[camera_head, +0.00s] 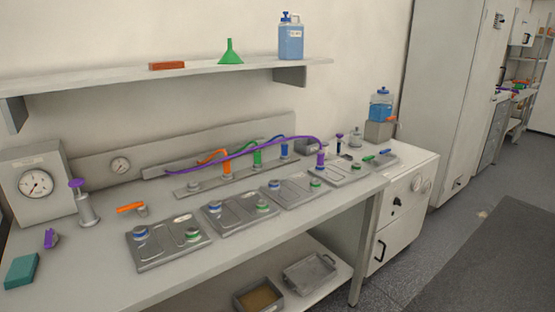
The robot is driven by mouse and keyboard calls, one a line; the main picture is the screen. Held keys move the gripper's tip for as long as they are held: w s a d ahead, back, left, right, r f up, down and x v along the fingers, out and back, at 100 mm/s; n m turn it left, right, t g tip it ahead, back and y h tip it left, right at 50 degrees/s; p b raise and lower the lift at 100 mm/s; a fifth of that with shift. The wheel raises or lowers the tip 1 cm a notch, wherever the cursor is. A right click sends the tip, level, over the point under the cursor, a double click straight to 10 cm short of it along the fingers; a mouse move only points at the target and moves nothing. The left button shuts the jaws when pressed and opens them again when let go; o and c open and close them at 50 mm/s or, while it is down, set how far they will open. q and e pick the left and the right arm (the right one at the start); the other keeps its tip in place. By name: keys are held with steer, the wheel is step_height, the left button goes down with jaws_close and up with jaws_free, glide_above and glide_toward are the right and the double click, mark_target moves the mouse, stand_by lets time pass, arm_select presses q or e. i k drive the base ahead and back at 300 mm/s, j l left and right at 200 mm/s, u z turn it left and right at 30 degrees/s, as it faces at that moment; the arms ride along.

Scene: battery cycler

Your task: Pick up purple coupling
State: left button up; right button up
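A purple cylindrical coupling (320,158) stands upright at the right end of a long purple hose (240,153), by the back edge of the third metal plate. The hose arches left over the orange and green fittings, and its left end lies by the back panel. A smaller purple piece (50,238) sits at the far left of the bench, and I cannot tell exactly what it is. A grey post with a purple knob (78,185) stands near it. Neither of my grippers is in view.
Orange (227,168), green (257,158) and blue (284,150) fittings stand on a rail left of the purple coupling. Several metal plates (168,240) line the bench front. A shelf (130,75) overhangs the back. Bare bench (85,275) shows at front left.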

mark_target(321, 155)
steer(key=i+l+u, duration=0.1)
steer(key=u, duration=0.35)
steer(key=i+l+u, duration=0.1)
steer(key=l+u, duration=0.45)
steer(key=u, duration=0.35)
steer(key=l+u, duration=0.3)
steer(key=u, duration=0.15)
steer(key=i+l, duration=0.05)
